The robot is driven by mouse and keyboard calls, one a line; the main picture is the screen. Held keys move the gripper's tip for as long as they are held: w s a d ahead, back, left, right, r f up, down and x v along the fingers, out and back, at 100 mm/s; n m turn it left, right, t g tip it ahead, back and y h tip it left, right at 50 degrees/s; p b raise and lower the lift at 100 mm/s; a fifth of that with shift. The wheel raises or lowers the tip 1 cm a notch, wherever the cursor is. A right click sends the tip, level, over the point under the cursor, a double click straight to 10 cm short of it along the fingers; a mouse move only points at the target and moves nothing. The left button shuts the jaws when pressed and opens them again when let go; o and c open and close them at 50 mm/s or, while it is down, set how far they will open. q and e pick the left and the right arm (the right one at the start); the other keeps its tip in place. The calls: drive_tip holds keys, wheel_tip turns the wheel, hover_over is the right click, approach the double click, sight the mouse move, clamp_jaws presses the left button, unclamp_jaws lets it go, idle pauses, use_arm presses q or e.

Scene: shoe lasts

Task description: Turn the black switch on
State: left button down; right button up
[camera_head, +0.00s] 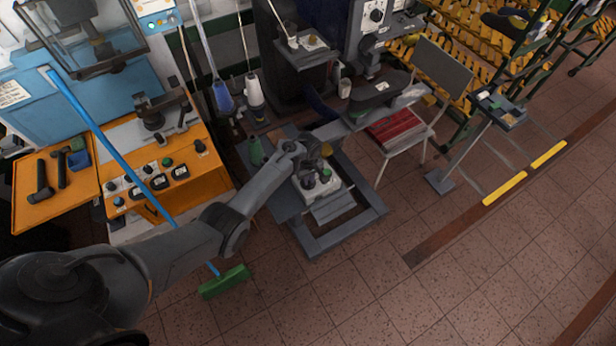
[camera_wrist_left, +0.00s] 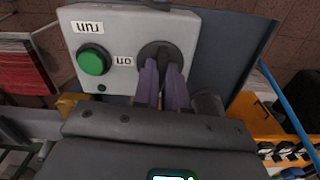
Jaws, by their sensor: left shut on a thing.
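The black switch (camera_wrist_left: 160,52) is a round knob on a pale grey control box (camera_wrist_left: 125,30), seen in the left wrist view. An upside-down "on" label (camera_wrist_left: 123,61) is just left of the knob. My left gripper (camera_wrist_left: 164,80) has its purple fingers shut on the knob, partly covering it. In the head view my left gripper (camera_head: 320,165) reaches down over the same control box (camera_head: 328,190); the switch is hard to make out there. My right gripper is in neither view.
A green button (camera_wrist_left: 93,61) with an upside-down "run" label (camera_wrist_left: 87,27) sits left of the switch. A blue-handled green broom (camera_head: 224,282) and an orange bench (camera_head: 190,165) stand left.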

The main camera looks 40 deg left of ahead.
use_arm(q)
drive_tip(key=m+p, duration=0.1)
drive_tip(key=m, duration=0.3)
drive_tip(key=shift+r+p, duration=0.1)
drive_tip(key=shift+p, duration=0.25)
drive_tip(key=m+p, duration=0.1)
drive_tip(key=m, duration=0.4)
drive_tip(key=shift+m, duration=0.3)
drive_tip(key=m, duration=0.3)
drive_tip(key=shift+m, duration=2)
drive_tip(key=c, duration=1.2)
unclamp_jaws()
